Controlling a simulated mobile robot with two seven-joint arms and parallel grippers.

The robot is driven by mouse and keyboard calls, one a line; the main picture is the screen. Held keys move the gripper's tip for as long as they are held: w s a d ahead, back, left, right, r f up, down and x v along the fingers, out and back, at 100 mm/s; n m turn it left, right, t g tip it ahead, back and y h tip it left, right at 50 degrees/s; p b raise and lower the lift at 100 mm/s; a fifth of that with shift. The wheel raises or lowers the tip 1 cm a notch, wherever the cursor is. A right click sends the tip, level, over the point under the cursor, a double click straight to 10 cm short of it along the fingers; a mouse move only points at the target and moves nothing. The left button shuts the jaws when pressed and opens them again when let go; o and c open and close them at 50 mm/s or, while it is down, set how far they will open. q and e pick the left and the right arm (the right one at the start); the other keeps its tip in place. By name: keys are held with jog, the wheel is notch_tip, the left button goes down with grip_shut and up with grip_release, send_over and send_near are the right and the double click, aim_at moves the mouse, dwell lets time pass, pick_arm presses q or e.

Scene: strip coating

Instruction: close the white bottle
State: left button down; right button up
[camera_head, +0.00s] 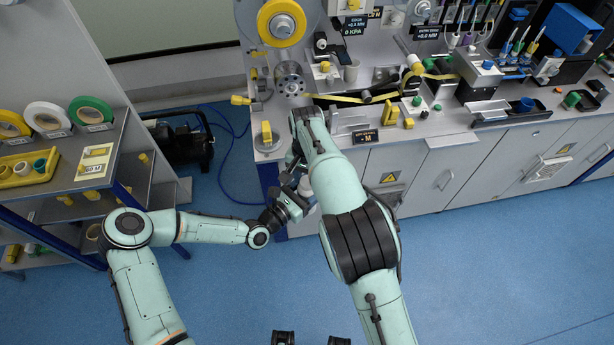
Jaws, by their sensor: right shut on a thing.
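The white bottle (305,187) is small and mostly hidden beside my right forearm, in front of the workbench's left end. Only a pale part of it shows, and I cannot see its mouth. My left gripper (298,203) comes in from the left and is at the bottle, with its fingers too small and covered to tell whether they are open or shut. My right gripper (291,168) points down just above and left of the bottle, partly hidden by its own arm. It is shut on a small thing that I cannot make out.
The workbench (430,141) runs along the back with reels, yellow strip, tools and trays. A shelf unit (118,150) with tape rolls stands at the left. A dark compressor (182,145) and blue hose lie behind. The blue floor at right front is clear.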

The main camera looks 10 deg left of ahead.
jog(key=shift+m, duration=0.3)
jog(key=o, duration=1.2)
jog(key=shift+c, duration=0.2)
jog(key=shift+r, duration=2.25)
jog(key=shift+c, duration=0.4)
jog(key=n, duration=0.2)
jog(key=r+n, duration=0.1)
jog(key=n, duration=0.2)
jog(key=shift+r+n, duration=0.4)
jog(key=n, duration=0.2)
jog(key=r+n, duration=0.1)
jog(key=n, duration=0.2)
jog(key=shift+r+n, duration=0.35)
jog(key=shift+n, duration=0.05)
